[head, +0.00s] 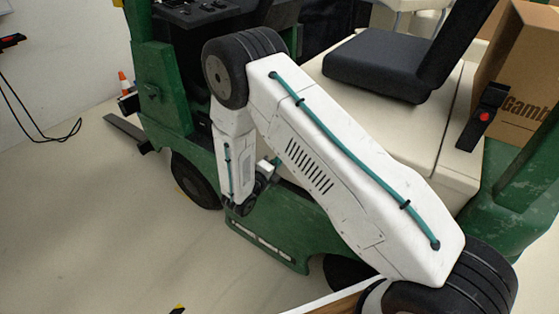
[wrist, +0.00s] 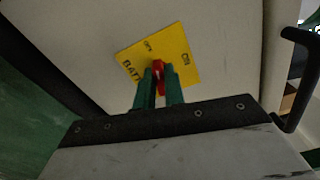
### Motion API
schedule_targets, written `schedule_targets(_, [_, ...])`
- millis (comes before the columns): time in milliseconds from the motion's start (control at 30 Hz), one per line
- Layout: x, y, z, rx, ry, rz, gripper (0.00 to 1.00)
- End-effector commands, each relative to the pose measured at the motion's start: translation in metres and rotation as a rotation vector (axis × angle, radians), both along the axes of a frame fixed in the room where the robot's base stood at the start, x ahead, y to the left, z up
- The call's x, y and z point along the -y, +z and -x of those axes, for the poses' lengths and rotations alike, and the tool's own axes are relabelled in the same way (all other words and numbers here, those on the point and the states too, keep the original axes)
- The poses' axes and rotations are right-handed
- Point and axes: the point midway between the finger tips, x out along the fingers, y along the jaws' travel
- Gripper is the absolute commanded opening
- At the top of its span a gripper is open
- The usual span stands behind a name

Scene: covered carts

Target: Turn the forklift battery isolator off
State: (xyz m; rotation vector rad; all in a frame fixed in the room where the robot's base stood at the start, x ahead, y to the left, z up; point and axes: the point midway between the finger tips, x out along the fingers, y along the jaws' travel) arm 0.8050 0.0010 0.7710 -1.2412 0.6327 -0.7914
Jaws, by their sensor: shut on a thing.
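The battery isolator's yellow plate (wrist: 189,72) is on a pale panel in the wrist view. It shows "ON" at its right, a smaller, blurred mark at its top and part of "BATT" at its left. The red isolator handle (wrist: 158,70) stands out from the plate. My gripper (wrist: 160,84) is shut on the handle, with one green finger on each side. The fingers hide part of the handle and the plate's lower edge. I cannot tell which mark the handle points to. In the head view my arm hides the isolator and most of the gripper.
The green forklift (head: 170,100) has a black seat (head: 385,65) on its cream cover. A cardboard box (head: 518,70) stands at the right. A dark bar (wrist: 300,75) is at the wrist view's right. The floor (head: 80,220) at the left is clear.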

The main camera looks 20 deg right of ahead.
Motion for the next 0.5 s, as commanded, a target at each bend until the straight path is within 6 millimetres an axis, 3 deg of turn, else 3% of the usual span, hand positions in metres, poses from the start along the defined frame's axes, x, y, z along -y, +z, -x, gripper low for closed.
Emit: schedule_targets(500, [-0.0017,-0.0015,-0.0002,-0.181,0.004,0.13,0.0])
